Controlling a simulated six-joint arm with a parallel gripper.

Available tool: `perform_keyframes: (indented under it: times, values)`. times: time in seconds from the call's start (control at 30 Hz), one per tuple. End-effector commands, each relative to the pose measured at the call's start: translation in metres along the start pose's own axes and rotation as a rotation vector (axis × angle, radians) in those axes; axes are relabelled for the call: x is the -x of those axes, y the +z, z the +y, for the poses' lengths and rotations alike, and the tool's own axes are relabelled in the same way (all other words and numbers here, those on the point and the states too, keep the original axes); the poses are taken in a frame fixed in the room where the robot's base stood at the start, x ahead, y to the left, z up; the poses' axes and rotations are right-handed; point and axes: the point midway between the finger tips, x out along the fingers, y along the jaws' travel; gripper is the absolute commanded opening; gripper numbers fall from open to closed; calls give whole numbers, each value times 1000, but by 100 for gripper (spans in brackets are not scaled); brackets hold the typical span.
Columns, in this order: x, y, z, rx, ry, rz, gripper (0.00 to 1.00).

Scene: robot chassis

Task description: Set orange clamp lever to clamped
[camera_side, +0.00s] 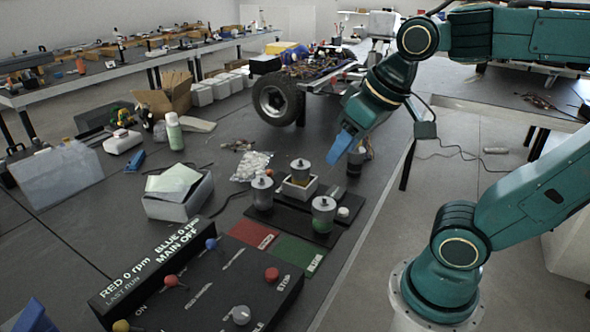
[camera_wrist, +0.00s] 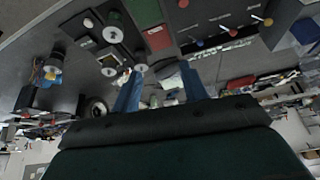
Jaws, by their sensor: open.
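I cannot make out the orange clamp lever for certain in either view. A small dark upright device (camera_side: 358,156) stands at the table's right edge, partly hidden behind my gripper (camera_side: 341,148) in the side view. In the wrist view, a device with pale and blue parts and a small orange-red spot (camera_wrist: 50,74) is at the left; I cannot tell if that spot is the lever. My gripper's blue fingers (camera_wrist: 162,88) are apart with nothing between them. The gripper hangs above the table, beyond the metal canisters (camera_side: 323,214), and appears clear of everything.
A black control box (camera_side: 200,275) with coloured knobs reads MAIN OFF. Red (camera_side: 254,235) and green (camera_side: 299,252) mats lie beside it. A white box (camera_side: 178,205), a bag of white pieces (camera_side: 251,165) and a wheeled chassis (camera_side: 285,99) stand on the table. A cable hangs from my arm.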

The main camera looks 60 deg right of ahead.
Motion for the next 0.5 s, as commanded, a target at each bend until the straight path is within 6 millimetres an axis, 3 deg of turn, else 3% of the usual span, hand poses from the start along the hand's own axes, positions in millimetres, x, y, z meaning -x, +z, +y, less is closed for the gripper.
perform_keyframes:
  times: [0.5]
  values:
    - [-36, -113, 32, -363, 137, -59, 44]
